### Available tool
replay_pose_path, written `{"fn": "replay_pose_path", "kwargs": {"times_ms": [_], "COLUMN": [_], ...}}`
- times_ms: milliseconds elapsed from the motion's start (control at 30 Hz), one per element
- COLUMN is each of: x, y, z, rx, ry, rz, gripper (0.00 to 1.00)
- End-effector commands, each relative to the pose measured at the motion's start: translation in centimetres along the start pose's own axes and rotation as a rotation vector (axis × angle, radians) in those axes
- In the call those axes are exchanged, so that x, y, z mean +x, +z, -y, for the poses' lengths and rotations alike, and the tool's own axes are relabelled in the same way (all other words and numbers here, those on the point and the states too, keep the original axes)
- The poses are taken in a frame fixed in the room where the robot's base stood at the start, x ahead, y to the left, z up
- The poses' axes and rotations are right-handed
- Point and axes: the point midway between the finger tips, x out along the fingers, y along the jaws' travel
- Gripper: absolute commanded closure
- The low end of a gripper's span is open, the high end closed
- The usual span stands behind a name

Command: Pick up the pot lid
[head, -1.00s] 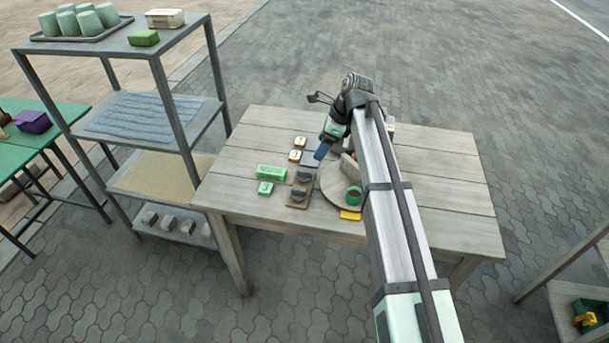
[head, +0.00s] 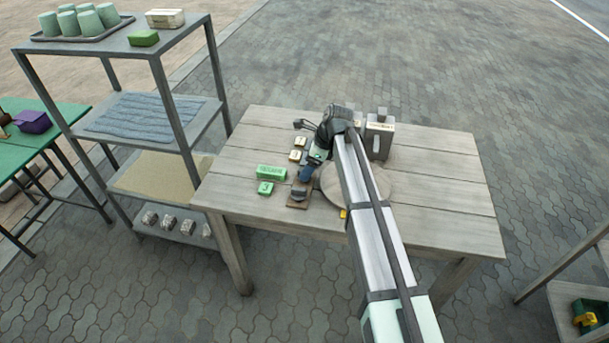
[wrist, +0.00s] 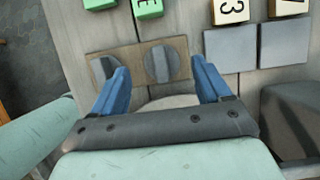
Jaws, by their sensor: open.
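Two round grey lid-like pieces with raised ridges sit on a small brown board (head: 297,204). I cannot tell for sure which is the pot lid. In the wrist view one grey piece (wrist: 161,62) is between and just beyond my fingertips, and the other (wrist: 103,68) is left of the left finger. In the head view a grey piece (head: 298,193) shows just below my gripper (head: 305,177). My gripper's blue fingers (wrist: 160,70) are open with nothing held between them. My arm hides part of the table.
Numbered cream blocks (head: 298,155) and flat grey tiles (wrist: 284,42) lie farther back. A round board (head: 374,184) and grey canister (head: 379,137) are to the right. The table's right side is clear.

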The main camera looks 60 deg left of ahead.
Motion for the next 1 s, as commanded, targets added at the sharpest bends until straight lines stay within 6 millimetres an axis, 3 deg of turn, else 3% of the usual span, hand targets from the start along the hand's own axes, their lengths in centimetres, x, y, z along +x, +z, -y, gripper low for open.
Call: {"fn": "replay_pose_path", "kwargs": {"times_ms": [233, 500, 1000], "x": [3.2, 3.7, 3.6], "y": [0.1, 0.0, 0.0], "z": [0.1, 0.1, 0.1], "rx": [0.0, 0.0, 0.0], "ry": [0.001, 0.0, 0.0], "rz": [0.0, 0.0, 0.0], "gripper": [0.23, 0.23, 0.7]}}
